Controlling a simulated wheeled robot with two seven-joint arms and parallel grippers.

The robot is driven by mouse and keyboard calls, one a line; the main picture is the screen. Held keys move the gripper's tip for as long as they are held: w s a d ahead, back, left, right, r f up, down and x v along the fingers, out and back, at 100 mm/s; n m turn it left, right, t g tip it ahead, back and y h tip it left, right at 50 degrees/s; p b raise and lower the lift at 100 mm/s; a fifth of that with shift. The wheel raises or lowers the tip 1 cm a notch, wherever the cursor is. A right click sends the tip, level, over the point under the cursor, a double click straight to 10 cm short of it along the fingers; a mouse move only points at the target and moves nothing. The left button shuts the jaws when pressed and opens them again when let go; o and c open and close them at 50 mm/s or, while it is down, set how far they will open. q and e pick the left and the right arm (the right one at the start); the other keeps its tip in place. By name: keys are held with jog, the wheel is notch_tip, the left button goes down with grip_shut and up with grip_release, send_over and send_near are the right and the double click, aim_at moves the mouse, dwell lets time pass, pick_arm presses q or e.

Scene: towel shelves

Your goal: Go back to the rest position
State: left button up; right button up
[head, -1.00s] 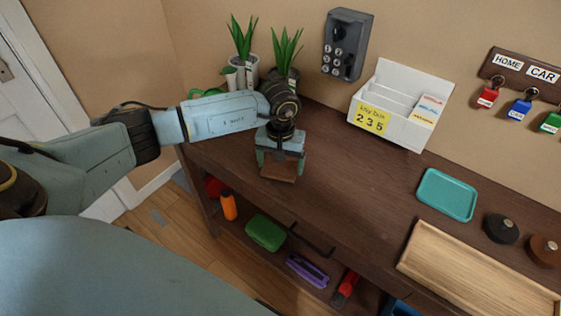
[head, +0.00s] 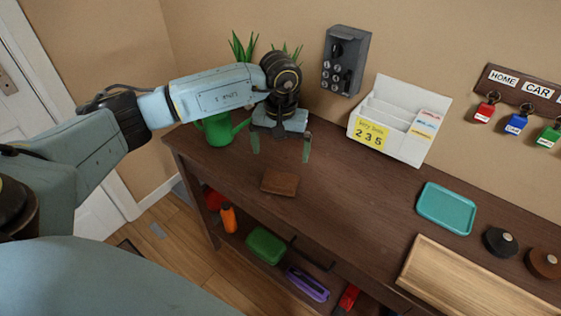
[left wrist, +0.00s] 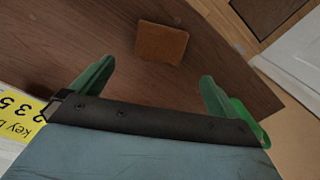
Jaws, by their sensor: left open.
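My left gripper (head: 280,146) is open and empty above the back left part of the dark wooden table (head: 350,190). Its two green fingers stand apart, and they also show in the left wrist view (left wrist: 155,85). A small brown leather item, like a wallet (head: 280,183), lies flat on the table below and in front of the gripper, apart from it. The wallet also shows in the left wrist view (left wrist: 161,44), beyond the fingertips. My right gripper is not in view.
A green watering can (head: 218,129) and plants (head: 243,50) stand close behind the left arm. A white key box holder (head: 398,120), a teal tray (head: 446,207) and a wooden tray (head: 470,275) are to the right. A keypad box (head: 345,60) hangs on the wall. Several items lie on the lower shelf.

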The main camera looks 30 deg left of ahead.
pick_arm(q)
jog(key=shift+r, duration=0.95)
jog(key=shift+d, duration=0.1)
